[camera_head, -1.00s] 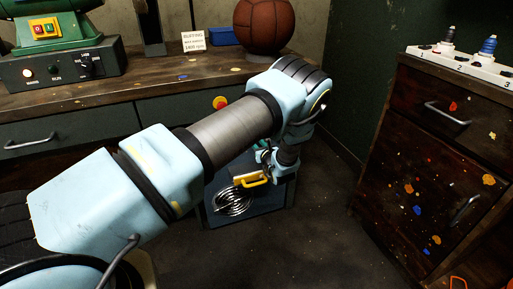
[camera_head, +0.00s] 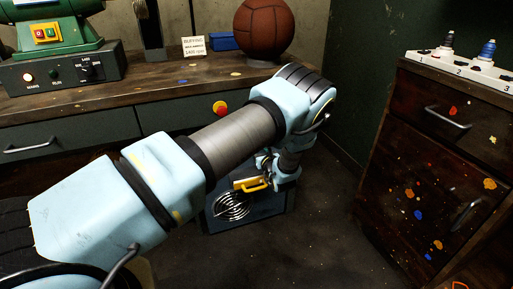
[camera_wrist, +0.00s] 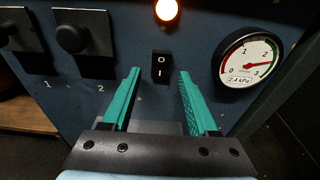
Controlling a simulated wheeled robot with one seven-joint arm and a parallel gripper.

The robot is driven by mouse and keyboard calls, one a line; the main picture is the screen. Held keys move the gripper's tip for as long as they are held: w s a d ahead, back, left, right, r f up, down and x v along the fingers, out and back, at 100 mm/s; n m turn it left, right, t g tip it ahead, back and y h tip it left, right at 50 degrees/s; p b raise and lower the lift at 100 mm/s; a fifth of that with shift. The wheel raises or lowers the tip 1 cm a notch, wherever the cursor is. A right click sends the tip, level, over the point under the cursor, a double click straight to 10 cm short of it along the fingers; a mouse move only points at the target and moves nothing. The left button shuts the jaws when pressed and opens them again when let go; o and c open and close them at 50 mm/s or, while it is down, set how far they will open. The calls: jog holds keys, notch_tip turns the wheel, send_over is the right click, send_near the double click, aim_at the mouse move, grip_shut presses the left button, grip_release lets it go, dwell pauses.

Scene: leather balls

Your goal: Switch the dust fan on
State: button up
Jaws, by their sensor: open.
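The dust fan is a dark blue box (camera_head: 275,211) on the floor under the bench, with a round wire grille and a yellow handle (camera_head: 254,185). In the wrist view its panel (camera_wrist: 118,88) carries a black rocker switch (camera_wrist: 161,67) marked O above and I below. Which side is pressed in is unclear. A lamp (camera_wrist: 166,10) above the switch glows orange.
Two black knobs or sliders (camera_wrist: 72,38), numbered 1 and 2, sit left of the switch. The bench (camera_head: 150,95) is above the box and bears a grinder and a ball (camera_head: 264,30). A drawer cabinet (camera_head: 430,160) stands at right. Open floor lies between.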

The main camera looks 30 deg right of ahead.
jog(key=s+a+r, duration=0.1)
jog(key=s, duration=0.9)
jog(key=shift+a+r, duration=0.15)
jog(key=shift+r, duration=0.05)
